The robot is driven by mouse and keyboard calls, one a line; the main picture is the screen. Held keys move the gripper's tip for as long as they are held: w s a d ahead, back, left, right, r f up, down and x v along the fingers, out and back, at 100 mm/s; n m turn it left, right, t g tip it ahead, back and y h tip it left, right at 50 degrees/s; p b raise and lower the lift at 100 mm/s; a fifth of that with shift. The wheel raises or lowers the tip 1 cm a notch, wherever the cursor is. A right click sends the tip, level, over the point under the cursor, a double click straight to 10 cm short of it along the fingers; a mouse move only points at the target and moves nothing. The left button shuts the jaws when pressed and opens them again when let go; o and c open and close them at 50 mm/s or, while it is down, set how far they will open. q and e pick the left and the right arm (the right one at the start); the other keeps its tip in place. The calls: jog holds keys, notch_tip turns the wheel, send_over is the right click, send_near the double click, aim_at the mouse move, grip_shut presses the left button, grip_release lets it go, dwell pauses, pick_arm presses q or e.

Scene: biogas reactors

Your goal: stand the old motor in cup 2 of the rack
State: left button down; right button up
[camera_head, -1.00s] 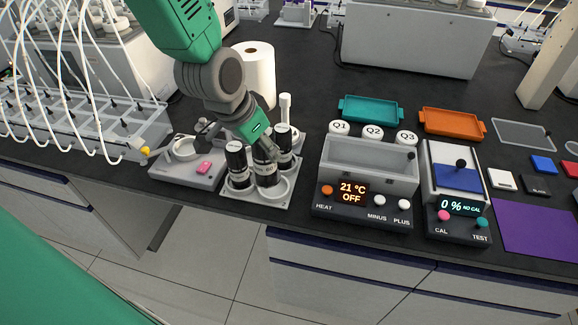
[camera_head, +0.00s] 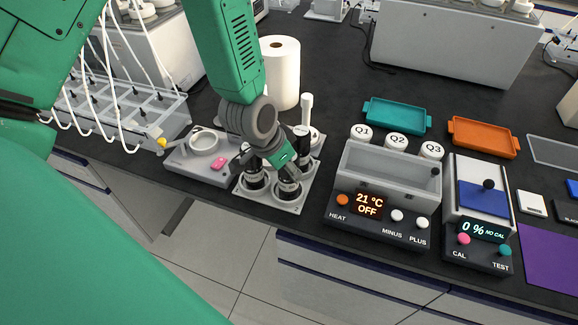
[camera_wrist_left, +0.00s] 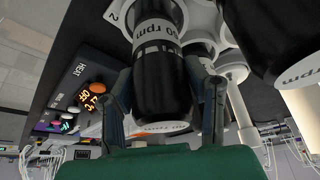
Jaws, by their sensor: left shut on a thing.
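The old motor, a black cylinder with a white "60 rpm" band (camera_wrist_left: 160,75), is between the fingers of my left gripper (camera_wrist_left: 163,85) in the left wrist view. In the head view my left gripper (camera_head: 287,170) points down over the rack (camera_head: 294,207), shut on this motor (camera_head: 290,188). The motor is upright at the rack's front right cup. Its lower end meets a white ring beside a "2" mark in the wrist view; whether it is fully seated is hard to tell. Another black motor (camera_head: 254,181) stands in the cup to its left. My right gripper is not in view.
Another black motor (camera_head: 301,143) stands behind, partly hidden by my gripper. A white post (camera_head: 306,110) rises at the rack's back. A grey tray with a pink button (camera_head: 218,163) is left of the rack; the heater box (camera_head: 385,180) is close on the right.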

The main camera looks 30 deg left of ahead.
pick_arm(q)
jog(key=shift+a+f, duration=0.1)
jog(key=shift+a, duration=0.15)
jog(key=c, duration=0.9)
grip_release()
jog(key=shift+o, duration=0.2)
jog(key=shift+d, duration=0.2)
jog(key=shift+d+r, duration=0.1)
jog(key=shift+r, duration=0.15)
jog(key=v, duration=1.1)
jog(key=s+f+n+g+y, duration=0.1)
jog(key=s+f+n+g, duration=0.2)
jog(key=s+f, duration=1.5)
notch_tip(320, 180, down, 4)
jog(key=shift+s+f+g, duration=0.15)
jog(key=shift+s+g, duration=0.15)
jog(key=shift+g, duration=0.1)
